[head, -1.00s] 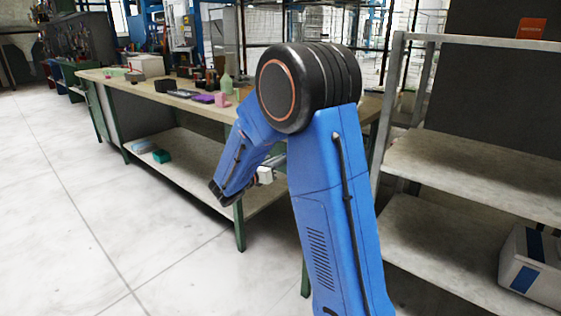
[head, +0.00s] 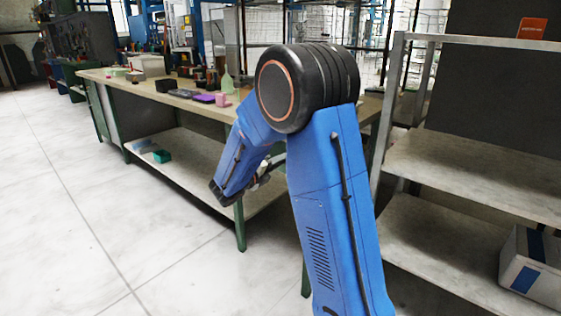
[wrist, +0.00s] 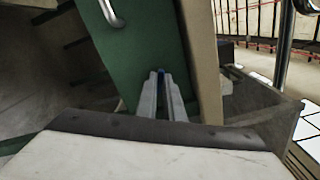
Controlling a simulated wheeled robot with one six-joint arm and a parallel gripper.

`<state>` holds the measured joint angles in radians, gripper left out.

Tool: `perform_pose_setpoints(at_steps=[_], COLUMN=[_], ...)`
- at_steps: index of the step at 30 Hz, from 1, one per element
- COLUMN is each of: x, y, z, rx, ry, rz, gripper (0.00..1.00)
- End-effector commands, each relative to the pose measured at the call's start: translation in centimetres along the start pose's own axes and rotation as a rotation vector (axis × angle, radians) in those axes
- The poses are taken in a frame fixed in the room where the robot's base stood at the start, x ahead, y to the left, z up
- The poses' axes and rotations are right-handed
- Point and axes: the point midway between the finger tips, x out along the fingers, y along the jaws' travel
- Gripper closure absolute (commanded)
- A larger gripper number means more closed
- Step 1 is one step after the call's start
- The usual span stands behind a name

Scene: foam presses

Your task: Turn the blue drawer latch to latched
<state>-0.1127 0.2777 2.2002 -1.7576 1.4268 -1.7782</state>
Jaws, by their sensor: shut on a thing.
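In the wrist view, the two grey fingers of my gripper (wrist: 162,92) are close together, pointing at a green drawer front (wrist: 130,48). A small bit of blue, the blue drawer latch (wrist: 161,70), shows right at the fingertips. My gripper is shut on it. Most of the latch is hidden by the fingers, so I cannot tell its angle. In the head view my blue arm hides the latch, and the fingers cannot be made out.
A curved metal handle (wrist: 112,14) is on the green front, up and left of the fingers. In the head view a workbench (head: 107,77) with several small items stands behind my arm. A grey shelf rack (head: 470,165) stands at the right. The floor at left is clear.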

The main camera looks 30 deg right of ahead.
Motion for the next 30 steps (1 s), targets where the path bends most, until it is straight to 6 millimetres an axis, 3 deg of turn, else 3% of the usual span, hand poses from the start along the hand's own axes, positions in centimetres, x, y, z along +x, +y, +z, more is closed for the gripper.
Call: perform_pose_setpoints(at_steps=[15,30], x=[-0.02,-0.02], y=[0.21,0.25], z=[-0.01,-0.02], rx=[-0.371,-0.460], ry=[-0.001,-0.001], rz=[0.001,0.001], gripper=[1.00,1.00])
